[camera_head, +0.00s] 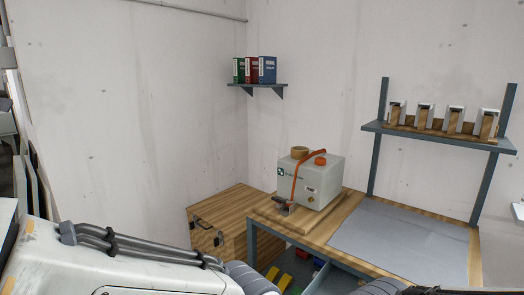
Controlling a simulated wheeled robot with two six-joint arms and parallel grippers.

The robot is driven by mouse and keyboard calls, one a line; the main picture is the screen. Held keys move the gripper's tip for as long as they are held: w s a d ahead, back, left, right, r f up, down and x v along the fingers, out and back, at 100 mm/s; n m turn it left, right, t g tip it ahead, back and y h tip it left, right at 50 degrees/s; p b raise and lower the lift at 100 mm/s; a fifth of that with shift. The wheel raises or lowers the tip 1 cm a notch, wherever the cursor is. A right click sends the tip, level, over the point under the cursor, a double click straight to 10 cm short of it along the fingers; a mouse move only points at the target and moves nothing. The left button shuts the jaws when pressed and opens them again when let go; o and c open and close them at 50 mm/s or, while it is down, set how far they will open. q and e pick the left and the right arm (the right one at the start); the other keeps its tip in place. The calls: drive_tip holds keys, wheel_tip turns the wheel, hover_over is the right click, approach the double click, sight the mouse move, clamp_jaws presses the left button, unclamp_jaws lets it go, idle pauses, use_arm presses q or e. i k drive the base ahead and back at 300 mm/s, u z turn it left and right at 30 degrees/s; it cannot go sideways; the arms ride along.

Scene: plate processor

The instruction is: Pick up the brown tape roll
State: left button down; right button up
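The brown tape roll (299,152) lies on top of a white box-shaped machine (325,182), near its back left edge. The machine stands on a wooden board on the workbench (350,208). An orange cap and an orange hose are on the machine, beside the roll. My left arm comes in at the lower left, and its gripper is out of the picture. Part of my other arm shows at the bottom edge. No gripper is near the tape roll.
A grey mat (400,242) covers the bench's right part. A wooden chest (228,218) stands left of the bench. A shelf (440,136) with several dispensers is above. A wall shelf (258,86) holds binders. Coloured items lie under the bench.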

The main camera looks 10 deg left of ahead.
sight(298, 152)
drive_tip(key=u, duration=0.7)
drive_tip(key=i, duration=0.8)
drive_tip(key=u, duration=0.75)
drive_tip(key=i, duration=0.85)
drive_tip(key=z, duration=0.45)
drive_tip(key=i, duration=0.9)
drive_tip(key=z, duration=0.65)
